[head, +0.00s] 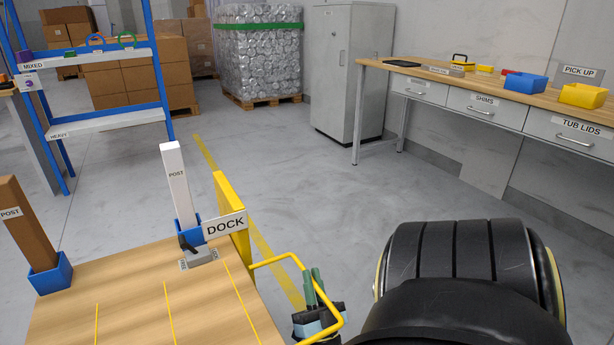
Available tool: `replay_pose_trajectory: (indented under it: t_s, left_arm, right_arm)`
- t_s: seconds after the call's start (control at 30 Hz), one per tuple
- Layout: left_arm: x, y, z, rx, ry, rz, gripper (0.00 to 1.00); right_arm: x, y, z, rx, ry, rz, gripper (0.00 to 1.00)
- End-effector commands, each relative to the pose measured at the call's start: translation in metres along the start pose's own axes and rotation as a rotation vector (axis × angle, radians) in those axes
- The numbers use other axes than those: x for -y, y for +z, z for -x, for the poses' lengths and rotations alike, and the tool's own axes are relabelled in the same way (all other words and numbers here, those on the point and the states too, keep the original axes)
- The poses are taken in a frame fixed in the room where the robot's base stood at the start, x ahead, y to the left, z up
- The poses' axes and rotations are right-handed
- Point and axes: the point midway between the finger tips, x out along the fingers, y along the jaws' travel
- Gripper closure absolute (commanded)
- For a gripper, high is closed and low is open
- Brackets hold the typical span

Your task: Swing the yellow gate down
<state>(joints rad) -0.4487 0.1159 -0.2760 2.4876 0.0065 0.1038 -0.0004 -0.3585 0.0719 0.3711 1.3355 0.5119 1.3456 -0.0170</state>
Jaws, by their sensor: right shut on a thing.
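The yellow gate (232,215) stands upright at the right edge of the wooden bench top, seen nearly edge-on. A bent yellow bar (272,261) runs from its lower part out to the right and loops towards me. My right gripper (315,281) is at this bar, right of the bench. Its green-tipped fingers are close together and shut on the bar; the exact contact is hard to see. My left gripper is not in view.
The bench top (130,310) has a DOCK sign (225,226), a white post (175,185) in a blue holder and a brown post (28,225) in another. The floor (310,190) beyond is clear. A long workbench with blue and yellow bins (583,95) stands at the right.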

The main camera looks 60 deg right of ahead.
Motion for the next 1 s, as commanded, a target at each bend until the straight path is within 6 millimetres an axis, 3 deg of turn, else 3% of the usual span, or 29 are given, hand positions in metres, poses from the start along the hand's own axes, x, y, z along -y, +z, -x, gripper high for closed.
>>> replay_pose_trajectory:
  t_s: [0.2,0.23,0.4,0.77,1.0]
  left_arm:
    - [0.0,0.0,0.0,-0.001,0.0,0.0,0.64]
    - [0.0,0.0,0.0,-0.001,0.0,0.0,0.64]
    - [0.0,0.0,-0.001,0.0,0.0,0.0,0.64]
    - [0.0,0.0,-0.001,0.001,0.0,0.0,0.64]
    - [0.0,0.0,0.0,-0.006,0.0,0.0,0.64]
  right_arm:
    - [-0.001,0.001,0.0,0.006,0.002,0.002,1.0]
    - [-0.001,0.001,0.0,0.006,0.001,0.002,0.88]
    - [-0.001,0.001,0.0,0.004,0.0,0.002,0.68]
    - [0.0,0.001,0.006,0.003,-0.001,0.002,0.68]
    - [0.0,0.002,0.05,0.007,0.001,0.002,0.68]
